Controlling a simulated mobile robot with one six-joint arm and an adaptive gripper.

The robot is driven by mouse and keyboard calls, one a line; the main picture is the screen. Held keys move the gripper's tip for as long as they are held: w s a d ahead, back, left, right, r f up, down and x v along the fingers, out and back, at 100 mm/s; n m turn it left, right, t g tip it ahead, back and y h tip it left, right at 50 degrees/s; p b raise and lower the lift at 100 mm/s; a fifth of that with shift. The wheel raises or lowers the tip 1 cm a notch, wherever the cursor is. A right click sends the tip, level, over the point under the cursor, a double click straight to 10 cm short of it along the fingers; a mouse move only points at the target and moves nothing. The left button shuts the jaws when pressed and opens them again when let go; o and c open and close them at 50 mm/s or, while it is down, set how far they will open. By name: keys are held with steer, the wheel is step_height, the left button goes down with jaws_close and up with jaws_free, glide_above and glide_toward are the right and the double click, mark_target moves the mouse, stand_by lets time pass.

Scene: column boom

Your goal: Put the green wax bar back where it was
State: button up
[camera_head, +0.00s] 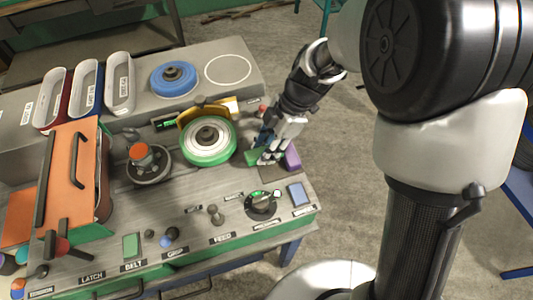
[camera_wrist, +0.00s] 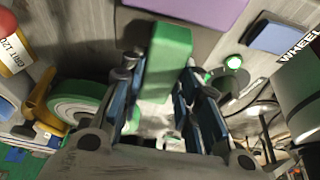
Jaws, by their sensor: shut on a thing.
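My gripper (camera_head: 268,150) points down over the right end of the bench. In the wrist view its blue-padded fingers (camera_wrist: 158,88) are closed on the two sides of the green wax bar (camera_wrist: 168,52). The bar sticks out beyond the fingers, towards a purple bar (camera_wrist: 190,8). In the head view one end of the green bar (camera_head: 252,157) shows left of the fingers, and the purple bar (camera_head: 291,158) is just right of them. A dark patch (camera_head: 270,174) lies on the bench below. The fingers hide part of the green bar; I cannot tell whether it touches the bench.
A green-rimmed wheel (camera_head: 208,141) with a yellow guard stands close left of my gripper. A dial (camera_head: 262,205) and a blue block (camera_head: 298,194) are in front. A blue wheel (camera_head: 174,78) and an empty white ring (camera_head: 228,69) are on the grey shelf behind.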

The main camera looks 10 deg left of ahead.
steer(key=shift+f, duration=1.3)
steer(key=shift+f+b, duration=0.15)
steer(key=shift+b, duration=0.2)
steer(key=o, duration=1.1)
steer(key=shift+c, duration=0.2)
